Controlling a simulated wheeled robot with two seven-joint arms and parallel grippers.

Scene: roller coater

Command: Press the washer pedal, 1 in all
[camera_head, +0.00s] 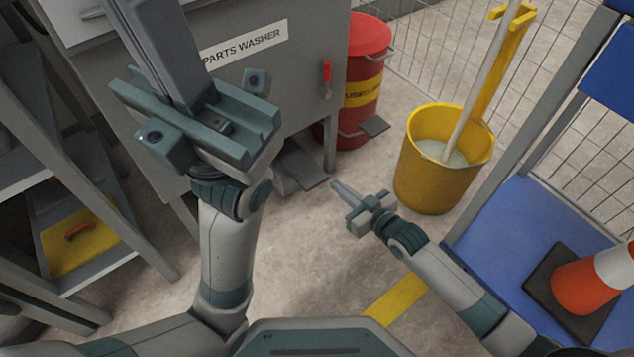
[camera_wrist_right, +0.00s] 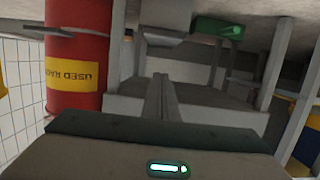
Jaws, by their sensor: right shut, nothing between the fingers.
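The parts washer (camera_head: 285,95) is a grey cabinet with a "PARTS WASHER" label. The washer pedal (camera_head: 302,168) is a flat grey plate low at its front, just above the floor. My right gripper (camera_head: 340,188) is shut and empty, in front of and to the right of the pedal, apart from it in the head view. In the right wrist view its closed fingers (camera_wrist_right: 160,85) point toward the washer's underside; I cannot tell the pedal surely there. My left gripper (camera_head: 158,50) is raised in front of the washer and covers part of it; its fingertips are cut off.
A red used-rags bin (camera_head: 369,40) with its own grey pedal (camera_head: 375,126) stands right of the washer. A yellow mop bucket (camera_head: 430,175) is farther right. A blue-shelved rack (camera_head: 510,225) with a traffic cone (camera_head: 585,283) is at right. Shelving (camera_head: 125,245) stands left.

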